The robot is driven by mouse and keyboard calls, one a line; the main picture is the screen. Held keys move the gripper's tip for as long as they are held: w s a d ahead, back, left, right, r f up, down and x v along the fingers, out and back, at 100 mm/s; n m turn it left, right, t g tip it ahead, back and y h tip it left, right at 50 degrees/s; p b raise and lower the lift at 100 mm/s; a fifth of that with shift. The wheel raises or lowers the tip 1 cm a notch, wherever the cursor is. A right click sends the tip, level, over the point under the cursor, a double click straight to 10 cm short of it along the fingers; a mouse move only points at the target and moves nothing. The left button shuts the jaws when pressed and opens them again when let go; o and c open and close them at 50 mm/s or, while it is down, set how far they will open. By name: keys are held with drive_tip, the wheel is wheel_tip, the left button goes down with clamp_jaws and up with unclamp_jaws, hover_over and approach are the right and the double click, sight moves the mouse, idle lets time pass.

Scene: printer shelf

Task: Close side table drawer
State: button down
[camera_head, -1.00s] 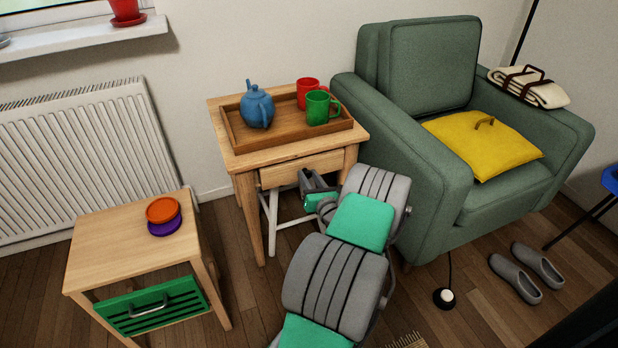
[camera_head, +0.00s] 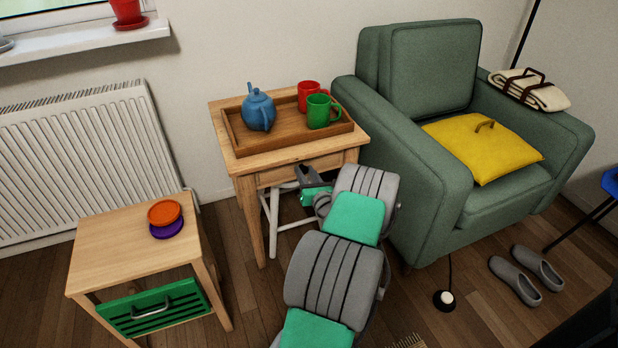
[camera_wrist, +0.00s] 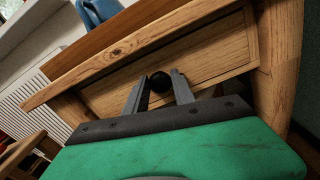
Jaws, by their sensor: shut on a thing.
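The wooden side table (camera_head: 243,169) stands in the middle, left of the armchair. Its drawer front (camera_head: 276,177) sits under the tabletop and looks about flush with the frame; a thin dark seam shows around it in the wrist view (camera_wrist: 215,52). A round black knob (camera_wrist: 160,82) is on the drawer front. My gripper (camera_head: 303,172) is at the drawer front, its two fingers (camera_wrist: 158,88) on either side of the knob, shut on it. In the head view my gripper hides the knob and part of the drawer front.
A wooden tray (camera_head: 239,140) with a blue teapot (camera_head: 258,108), red mug (camera_head: 308,92) and green mug (camera_head: 319,112) stands on the tabletop. The green armchair (camera_head: 400,160) is close on the right.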

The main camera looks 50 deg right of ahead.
drive_tip(key=shift+w+d+r, duration=0.1)
drive_tip(key=shift+w+d, duration=0.05)
drive_tip(key=shift+w, duration=0.05)
drive_tip(key=c, duration=1.1)
unclamp_jaws()
drive_tip(key=shift+w, duration=0.1)
drive_tip(key=shift+o, duration=0.2)
drive_tip(key=shift+s, duration=0.3)
drive_tip(key=p+v, duration=0.2)
drive_tip(key=v, duration=0.5)
drive_tip(key=shift+a, duration=0.2)
drive_tip(key=shift+s+a, duration=0.1)
drive_tip(key=shift+s, duration=0.05)
